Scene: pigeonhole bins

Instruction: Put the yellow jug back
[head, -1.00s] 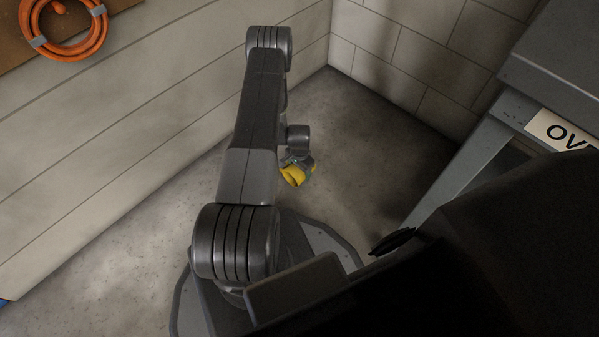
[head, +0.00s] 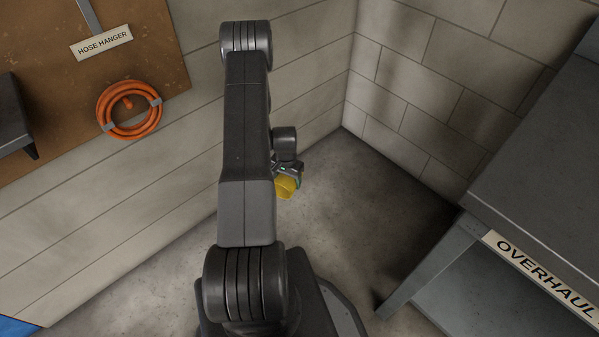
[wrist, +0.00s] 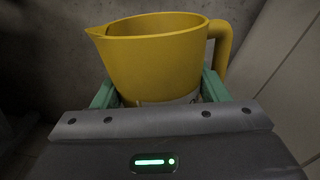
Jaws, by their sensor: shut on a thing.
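The yellow jug (wrist: 155,62) fills the top of the wrist view, with its spout at the left and its handle at the right. My gripper (wrist: 158,97) is shut on it, with a green finger on either side of its lower body. In the head view the jug (head: 287,187) shows small, just below my gripper (head: 287,171), in front of the corner of the walls. The jug's underside is hidden. No place marked for the jug shows in these views.
A grey bench (head: 540,190) labelled OVERHAUL stands at the right. At the left a brown board (head: 60,45) carries a HOSE HANGER label (head: 101,42) and a coiled orange hose (head: 104,110). A dark shelf (head: 12,115) juts out at the left edge. Bare floor (head: 350,210) lies between.

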